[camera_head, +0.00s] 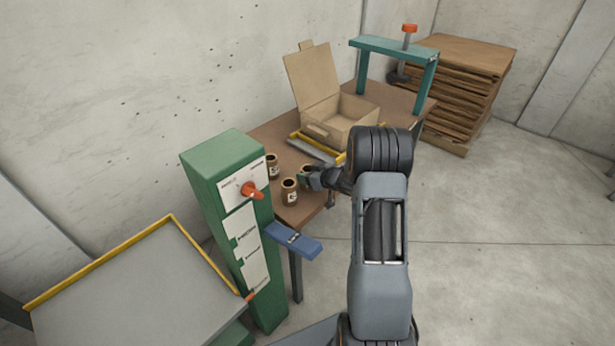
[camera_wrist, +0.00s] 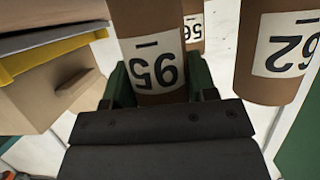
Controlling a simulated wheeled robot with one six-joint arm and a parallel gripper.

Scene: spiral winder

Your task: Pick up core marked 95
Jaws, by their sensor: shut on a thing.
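My gripper (camera_wrist: 160,85) is shut on a brown cardboard core (camera_wrist: 150,30), with a dark green finger on each side. The wrist view is upside down. In the head view my gripper (camera_head: 306,174) is at the table's near right edge, and the held core is mostly hidden.
Two cores, one nearer (camera_head: 289,192) and one farther (camera_head: 272,166), stand left of my gripper on the brown table (camera_head: 262,133). An open cardboard box (camera_head: 345,128) and a yellow-edged tray (camera_head: 312,147) lie behind. A green control post (camera_head: 228,190) stands close at left. Floor at right is clear.

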